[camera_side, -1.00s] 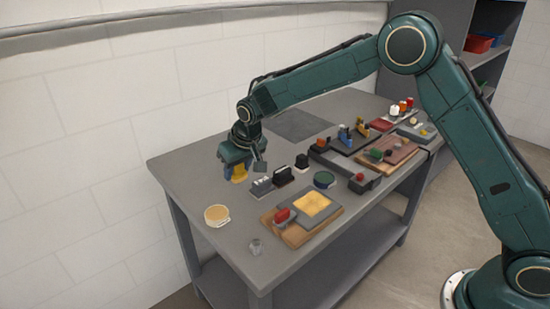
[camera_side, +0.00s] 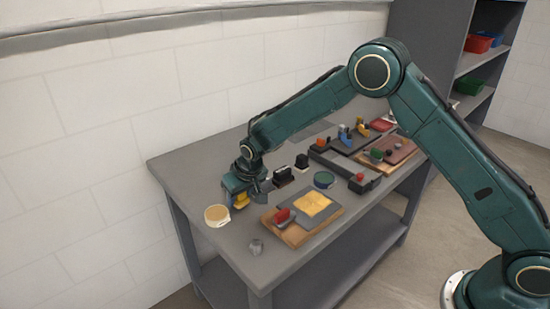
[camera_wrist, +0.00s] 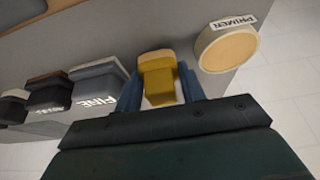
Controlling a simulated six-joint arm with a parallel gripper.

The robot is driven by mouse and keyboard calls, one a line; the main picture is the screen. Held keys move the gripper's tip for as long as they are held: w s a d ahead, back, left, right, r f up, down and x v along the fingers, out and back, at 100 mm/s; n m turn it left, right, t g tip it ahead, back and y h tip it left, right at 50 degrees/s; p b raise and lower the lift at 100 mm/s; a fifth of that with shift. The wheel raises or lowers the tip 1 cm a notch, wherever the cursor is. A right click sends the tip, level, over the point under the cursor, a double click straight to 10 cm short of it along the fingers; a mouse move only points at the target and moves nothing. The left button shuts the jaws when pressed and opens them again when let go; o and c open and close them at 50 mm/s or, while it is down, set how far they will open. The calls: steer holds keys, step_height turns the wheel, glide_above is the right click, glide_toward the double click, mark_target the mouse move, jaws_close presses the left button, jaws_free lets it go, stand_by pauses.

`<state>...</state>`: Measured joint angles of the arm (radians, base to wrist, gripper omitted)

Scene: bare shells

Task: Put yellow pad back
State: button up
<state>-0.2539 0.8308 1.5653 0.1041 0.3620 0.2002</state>
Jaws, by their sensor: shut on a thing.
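My gripper (camera_side: 238,203) is shut on the yellow pad (camera_wrist: 160,78), which sits between its two blue fingers in the wrist view. In the side view the yellow pad (camera_side: 241,201) shows as a small yellow patch under the gripper, near the table's left edge. The gripper is just right of the round tan dish (camera_side: 217,215), labelled PRIMER in the wrist view (camera_wrist: 228,50). A grey block labelled FINE (camera_wrist: 98,85) is left of the held pad in the wrist view. Whether the pad touches the table is unclear.
Dark blocks (camera_side: 283,176) stand in a row behind the gripper. A wooden board (camera_side: 296,235) with a yellow sheet (camera_side: 312,203) and a red-topped block (camera_side: 283,216) lies to the right. A small grey cylinder (camera_side: 256,246) is near the front. A green round tin (camera_side: 324,180) stands beyond.

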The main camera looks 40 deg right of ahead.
steer(key=shift+f, duration=0.3)
steer(key=o, duration=0.9)
steer(key=shift+r, duration=0.1)
steer(key=shift+v, duration=6)
steer(key=shift+r, duration=0.1)
